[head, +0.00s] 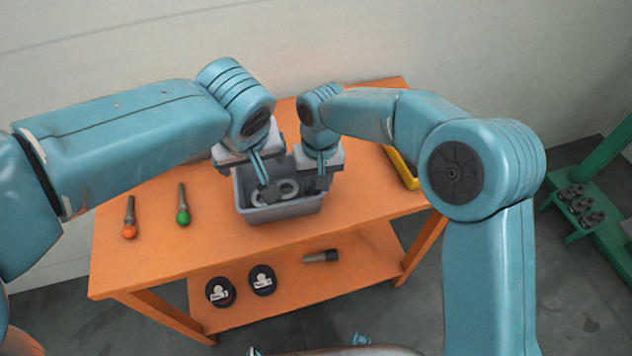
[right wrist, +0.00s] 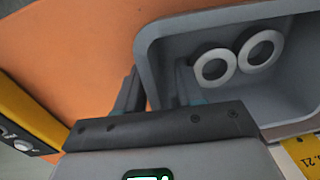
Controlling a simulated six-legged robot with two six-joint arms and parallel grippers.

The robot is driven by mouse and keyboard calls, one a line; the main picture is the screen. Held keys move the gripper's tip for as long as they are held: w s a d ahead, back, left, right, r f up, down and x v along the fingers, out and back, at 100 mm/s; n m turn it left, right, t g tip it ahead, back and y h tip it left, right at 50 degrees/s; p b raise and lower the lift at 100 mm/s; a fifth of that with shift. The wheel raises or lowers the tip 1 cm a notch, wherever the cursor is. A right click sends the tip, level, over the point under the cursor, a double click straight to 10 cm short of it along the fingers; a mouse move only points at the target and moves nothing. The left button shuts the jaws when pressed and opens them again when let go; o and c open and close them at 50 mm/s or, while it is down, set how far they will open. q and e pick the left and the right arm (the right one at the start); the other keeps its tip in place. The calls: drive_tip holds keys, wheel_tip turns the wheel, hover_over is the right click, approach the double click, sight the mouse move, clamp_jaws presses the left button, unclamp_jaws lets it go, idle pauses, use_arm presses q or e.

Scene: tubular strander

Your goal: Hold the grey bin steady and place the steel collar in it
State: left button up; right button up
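The grey bin (head: 282,213) stands on the orange table; the right wrist view shows its inside (right wrist: 190,30). Two pale steel rings lie in it, one (head: 289,187) partly behind the other (head: 258,199); they also show side by side in the right wrist view (right wrist: 198,68) (right wrist: 244,53). I cannot tell which is the task's collar. My right gripper (head: 322,182) straddles the bin's wall, one finger outside and one inside, closed on it (right wrist: 158,82). My left gripper (head: 269,191) points down over the bin near the rings; nothing shows held, and its finger gap is unclear.
A tool with an orange ball (head: 129,232) and one with a green ball (head: 183,216) lie left of the bin. A yellow-edged thing (head: 402,168) is at right. The lower shelf holds two black round items (head: 220,291) (head: 262,280) and a dark cylinder (head: 321,256).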

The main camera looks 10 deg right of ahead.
wheel_tip(320, 180, up, 11)
drive_tip(key=shift+d, duration=0.25)
